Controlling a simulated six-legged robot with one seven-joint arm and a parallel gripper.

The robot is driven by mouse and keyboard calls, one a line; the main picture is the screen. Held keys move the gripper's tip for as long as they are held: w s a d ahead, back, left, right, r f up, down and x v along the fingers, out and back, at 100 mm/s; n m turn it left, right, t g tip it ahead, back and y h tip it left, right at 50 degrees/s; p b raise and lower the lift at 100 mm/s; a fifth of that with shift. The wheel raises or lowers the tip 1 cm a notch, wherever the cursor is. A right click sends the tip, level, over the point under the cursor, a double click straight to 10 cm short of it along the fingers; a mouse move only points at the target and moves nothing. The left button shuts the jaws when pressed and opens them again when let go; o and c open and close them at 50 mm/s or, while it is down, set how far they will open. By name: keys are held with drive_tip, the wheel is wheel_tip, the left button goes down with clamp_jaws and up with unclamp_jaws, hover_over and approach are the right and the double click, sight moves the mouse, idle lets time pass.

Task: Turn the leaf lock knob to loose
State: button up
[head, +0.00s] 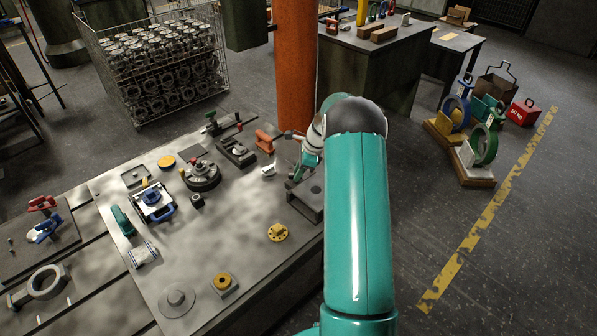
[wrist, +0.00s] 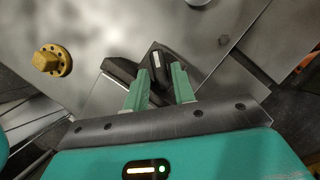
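A black knob (wrist: 157,64) with a white mark along its top shows in the wrist view, between and just beyond my fingertips. It appears to be the leaf lock knob. My gripper (wrist: 160,80) has two green fingers standing apart, one on each side of the knob; I cannot tell whether they touch it. In the head view my gripper (head: 299,172) is low over the right end of the bench, at a dark grey block (head: 310,197). The knob cannot be made out there.
The steel bench (head: 215,245) carries several fixtures, among them a black round handwheel (head: 201,175), a yellow flanged part (head: 278,232) and a blue-handled clamp (head: 153,201). An orange column (head: 296,70) stands close behind my gripper. The bench's front middle is mostly clear.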

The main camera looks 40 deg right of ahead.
drive_tip(key=shift+f, duration=0.1)
clamp_jaws()
drive_tip(key=n, duration=0.2)
drive_tip(key=n+g, duration=0.1)
drive_tip(key=n, duration=0.1)
drive_tip(key=n+g+y, duration=0.1)
drive_tip(key=shift+w+n, duration=0.3)
drive_tip(key=shift+n, duration=0.1)
unclamp_jaws()
drive_tip(key=v, duration=1.3)
drive_tip(key=shift+r, duration=0.4)
